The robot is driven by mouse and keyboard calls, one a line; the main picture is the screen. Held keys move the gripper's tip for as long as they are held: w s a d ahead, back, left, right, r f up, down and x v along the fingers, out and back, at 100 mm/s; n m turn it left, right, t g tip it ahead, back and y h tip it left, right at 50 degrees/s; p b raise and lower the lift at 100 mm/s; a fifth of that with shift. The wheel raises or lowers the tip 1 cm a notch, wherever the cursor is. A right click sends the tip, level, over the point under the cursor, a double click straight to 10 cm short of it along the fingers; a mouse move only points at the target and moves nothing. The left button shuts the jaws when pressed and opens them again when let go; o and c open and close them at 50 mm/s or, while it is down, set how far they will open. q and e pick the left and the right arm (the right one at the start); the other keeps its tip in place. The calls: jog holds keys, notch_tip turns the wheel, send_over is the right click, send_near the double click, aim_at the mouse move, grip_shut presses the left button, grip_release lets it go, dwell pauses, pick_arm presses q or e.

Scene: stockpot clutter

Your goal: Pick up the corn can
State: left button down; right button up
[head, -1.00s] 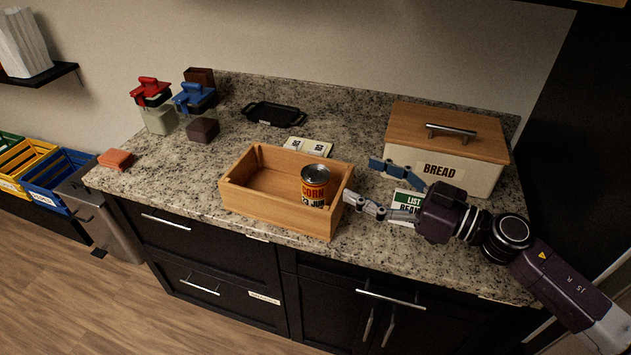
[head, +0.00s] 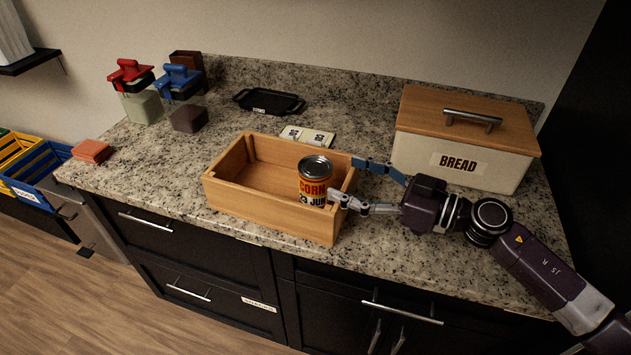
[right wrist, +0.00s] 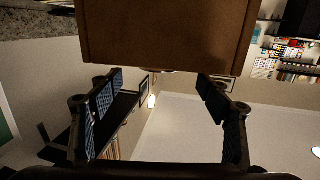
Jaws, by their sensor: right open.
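The corn can (head: 314,184) has a metal lid and an orange-and-dark label. It stands upright inside the open wooden box (head: 258,208), in its right front part; the front wall hides its base. My right gripper (head: 346,180) is open and empty at the box's right end. One finger is behind the can's right side and the other is close to its front right; I cannot tell whether either touches. In the right wrist view a brown surface, seemingly the box's end wall (right wrist: 165,35), lies ahead of the open fingers (right wrist: 160,100). My left gripper is not in view.
A bread box (head: 460,150) stands behind my right gripper. Small cards (head: 307,136) and a black tray (head: 268,101) lie behind the wooden box. Red-lidded (head: 140,100) and blue-lidded (head: 182,90) containers stand at the back left.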

aim_at(330, 171)
jog(key=x, duration=0.2)
jog(key=shift+w+a, duration=0.15)
jog(key=shift+a, duration=0.15)
jog(key=shift+w+a+f, duration=0.1)
jog(key=shift+w+a, duration=0.05)
jog(key=shift+a, duration=0.05)
jog(key=shift+w+a+p, duration=0.3)
jog(key=shift+a, duration=0.2)
jog(key=x, duration=0.4)
jog(key=shift+c, duration=0.3)
jog(key=c, duration=1.7)
jog(key=shift+o, duration=0.2)
